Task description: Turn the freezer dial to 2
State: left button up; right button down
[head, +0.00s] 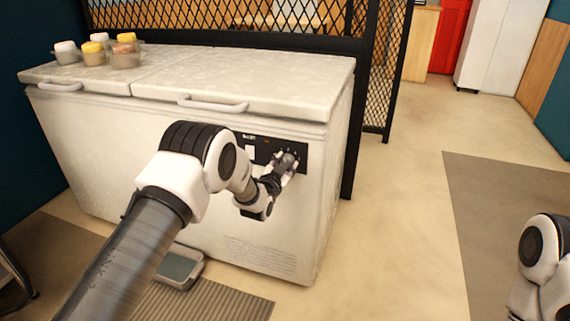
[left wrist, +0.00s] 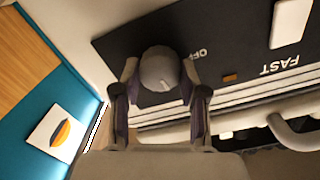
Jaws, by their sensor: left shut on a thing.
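The white chest freezer (head: 150,120) stands in front of me, with a black control panel (head: 262,150) at the upper right of its front. In the left wrist view, the round grey freezer dial (left wrist: 160,68) sits on the black panel (left wrist: 125,50), near the lettering "OFF". My left gripper (head: 284,166) is at the panel. In the left wrist view, the fingers of my left gripper (left wrist: 160,95) are on either side of the dial, shut on it. The dial's numbers are not readable. Part of my right arm shows at the lower right; its gripper is out of view.
Several jars (head: 94,53) with white, yellow and brown tops stand on the freezer lid's left end. Lid handles (head: 212,104) stick out above the front. A grey scale-like object (head: 178,268) lies on the floor before the freezer. A black mesh fence (head: 230,18) stands behind; the floor to the right is clear.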

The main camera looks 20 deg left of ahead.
pick_arm(q)
jog(key=shift+m, duration=0.8)
jog(key=o, duration=1.1)
jog(key=shift+o, duration=0.2)
jog(key=s, duration=1.2)
jog(key=shift+a+r, duration=0.25)
